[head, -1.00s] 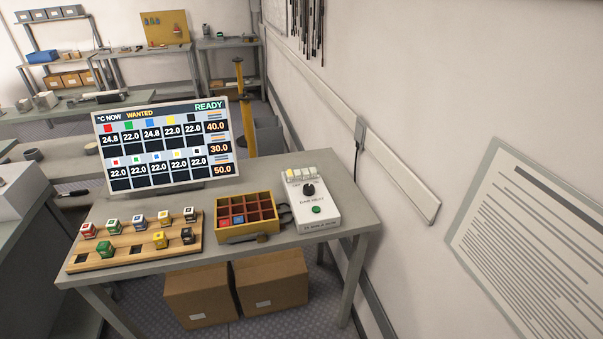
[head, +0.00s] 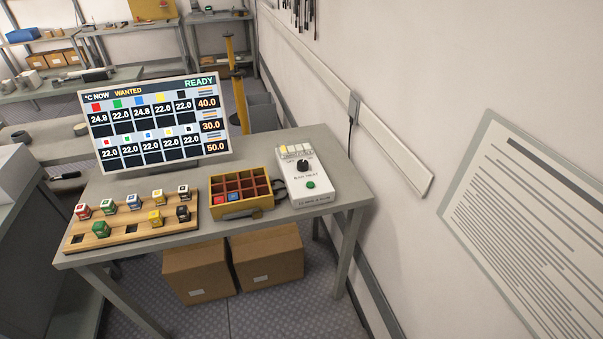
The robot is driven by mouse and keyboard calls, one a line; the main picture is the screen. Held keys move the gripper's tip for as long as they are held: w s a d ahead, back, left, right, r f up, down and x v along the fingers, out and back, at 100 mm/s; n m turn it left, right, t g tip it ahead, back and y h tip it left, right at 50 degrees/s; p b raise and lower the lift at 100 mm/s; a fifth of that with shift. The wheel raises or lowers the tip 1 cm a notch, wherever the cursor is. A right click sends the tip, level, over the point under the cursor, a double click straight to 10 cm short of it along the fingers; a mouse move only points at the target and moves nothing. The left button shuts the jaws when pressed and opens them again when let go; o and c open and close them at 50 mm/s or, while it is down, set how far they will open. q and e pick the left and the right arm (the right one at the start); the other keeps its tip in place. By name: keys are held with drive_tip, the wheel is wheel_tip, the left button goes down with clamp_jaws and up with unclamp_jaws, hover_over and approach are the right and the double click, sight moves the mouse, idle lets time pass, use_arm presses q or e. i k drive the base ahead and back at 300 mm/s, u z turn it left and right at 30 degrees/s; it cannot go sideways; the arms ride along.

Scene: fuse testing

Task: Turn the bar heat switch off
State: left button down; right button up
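The bar heat box (head: 308,178) is a white unit at the right end of the grey table. It carries a black rotary knob (head: 303,165), a green button (head: 310,185) and a row of small lamps (head: 294,149) at its far end, the leftmost one yellowish. The knob's exact pointing is too small to read. Neither of my grippers is in view.
A screen (head: 155,122) reading READY stands at the back of the table (head: 225,167). A wooden rack (head: 135,233) with several coloured cubes is at the left. A yellow compartment box (head: 240,192) holds a red and a blue cube. Cardboard boxes (head: 198,271) sit below. The wall is close on the right.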

sight(303, 165)
drive_tip(key=u, duration=0.1)
drive_tip(key=i, duration=0.85)
drive_tip(key=z, duration=0.25)
